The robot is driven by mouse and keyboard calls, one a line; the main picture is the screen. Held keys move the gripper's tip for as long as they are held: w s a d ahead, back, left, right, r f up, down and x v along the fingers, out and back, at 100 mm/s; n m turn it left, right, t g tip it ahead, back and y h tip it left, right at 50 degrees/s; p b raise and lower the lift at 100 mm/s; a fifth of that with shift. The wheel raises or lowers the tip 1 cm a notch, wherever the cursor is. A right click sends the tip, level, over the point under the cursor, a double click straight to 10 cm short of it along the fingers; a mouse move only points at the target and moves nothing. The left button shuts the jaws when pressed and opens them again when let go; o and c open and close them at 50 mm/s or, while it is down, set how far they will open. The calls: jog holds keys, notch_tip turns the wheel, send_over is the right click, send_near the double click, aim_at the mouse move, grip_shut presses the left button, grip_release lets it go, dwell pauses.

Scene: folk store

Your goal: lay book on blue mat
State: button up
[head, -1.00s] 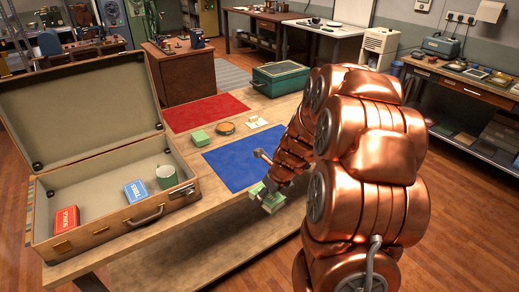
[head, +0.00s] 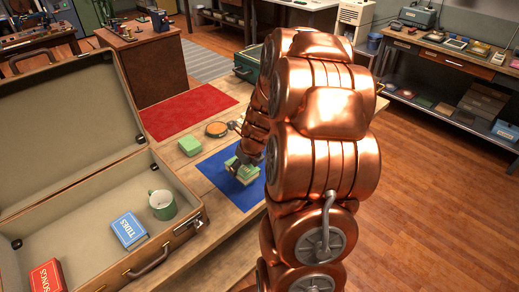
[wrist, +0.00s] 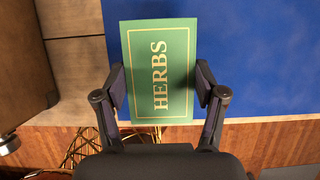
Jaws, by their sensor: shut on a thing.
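A green book titled HERBS (wrist: 160,40) is between the two fingers of my gripper (wrist: 161,88) in the wrist view, and the fingers are shut on its sides. In the head view the book (head: 245,180) is partly hidden by my gripper (head: 241,166). The blue mat (wrist: 262,60) lies under and behind the book in the wrist view; in the head view the mat (head: 212,170) is partly hidden by my arm. The book is over the mat near its front edge. I cannot tell whether it touches the mat.

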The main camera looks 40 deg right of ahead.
jog(key=w+d+p, duration=0.1)
jog(key=d, duration=0.3)
jog(key=w+d+p, duration=0.1)
jog(key=d, duration=0.4)
jog(key=w+d+f+p, duration=0.1)
jog(key=d, duration=0.3)
jog(key=shift+w+d+p, duration=0.25)
jog(key=shift+d+p, duration=0.05)
jog(key=shift+d, duration=0.05)
jog(key=shift+d+f, duration=0.2)
jog(key=shift+f+p, duration=0.8)
jog(key=shift+f, duration=0.9)
jog(key=shift+f, duration=0.1)
jog(key=o, duration=1.2)
jog(key=shift+o, duration=0.2)
jog(key=b+v, duration=0.3)
jog(key=v, duration=0.9)
jog(key=shift+a, duration=0.15)
